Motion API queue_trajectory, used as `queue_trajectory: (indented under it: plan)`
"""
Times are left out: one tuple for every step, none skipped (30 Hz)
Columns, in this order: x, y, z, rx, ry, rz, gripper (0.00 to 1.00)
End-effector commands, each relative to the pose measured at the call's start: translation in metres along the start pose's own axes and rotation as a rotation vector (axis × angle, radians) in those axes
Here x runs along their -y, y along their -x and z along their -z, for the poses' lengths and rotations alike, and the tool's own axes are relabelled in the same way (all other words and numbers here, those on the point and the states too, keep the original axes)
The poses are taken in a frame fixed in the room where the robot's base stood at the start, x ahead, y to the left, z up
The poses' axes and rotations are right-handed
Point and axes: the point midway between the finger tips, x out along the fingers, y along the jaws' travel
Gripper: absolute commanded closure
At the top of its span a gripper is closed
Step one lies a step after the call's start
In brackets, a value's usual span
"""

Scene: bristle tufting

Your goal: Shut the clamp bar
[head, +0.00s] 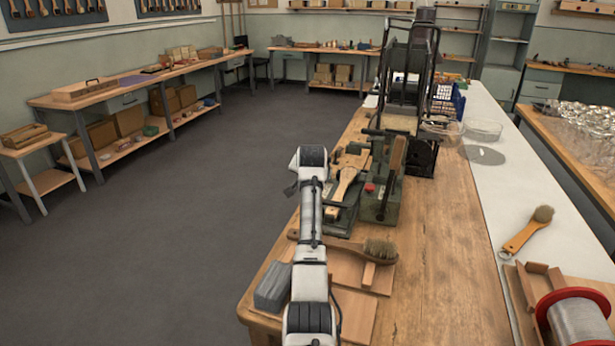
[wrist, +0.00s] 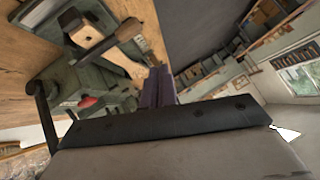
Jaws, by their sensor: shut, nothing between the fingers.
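A green bench fixture (head: 380,205) stands on the wooden bench, with a red knob (head: 369,187) on it. A brown upright bar (head: 394,165) rises tilted from the fixture; it looks like the clamp bar, standing raised. A pale wooden brush body (head: 347,183) lies in the fixture's left part. The wrist view shows the wooden piece (wrist: 88,34) between grey-green plates, and the red knob (wrist: 86,102). My gripper (wrist: 158,86) is shut and empty, beside the fixture and apart from the bar. In the head view my arm hides its fingers.
A finished brush (head: 379,249) and a grey block (head: 272,287) lie near the bench's front. A tall dark machine (head: 408,90) stands behind the fixture. Another brush (head: 529,230) and a red-rimmed wire spool (head: 578,320) lie right. The floor at left is clear.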

Motion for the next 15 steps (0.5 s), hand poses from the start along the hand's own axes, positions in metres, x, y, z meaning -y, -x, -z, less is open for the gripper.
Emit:
queue_trajectory:
  plan:
    - [0.001,0.006,-0.002,-0.002,0.000,0.001,1.00]
    - [0.002,0.010,-0.002,-0.002,0.000,0.001,1.00]
    - [0.004,0.015,-0.001,-0.003,0.000,0.001,1.00]
    - [0.005,0.018,-0.001,-0.002,0.000,0.001,1.00]
    - [0.005,0.021,-0.002,-0.001,0.000,0.000,1.00]
    - [0.006,0.025,-0.001,-0.002,0.000,0.000,1.00]
    - [0.007,0.026,-0.001,-0.001,0.000,0.000,1.00]
    - [0.007,0.028,-0.001,0.000,0.000,-0.001,1.00]
    - [0.007,0.030,-0.001,-0.001,-0.001,-0.001,1.00]
    - [0.008,0.031,-0.001,-0.001,-0.001,-0.001,1.00]
    - [0.008,0.031,-0.001,-0.001,-0.001,-0.001,1.00]
    - [0.008,0.032,-0.001,-0.001,-0.001,-0.001,1.00]
    - [0.008,0.032,-0.001,-0.001,-0.001,-0.001,1.00]
    - [0.008,0.032,-0.001,-0.001,-0.001,-0.001,1.00]
    - [0.008,0.032,-0.001,0.000,-0.001,-0.001,1.00]
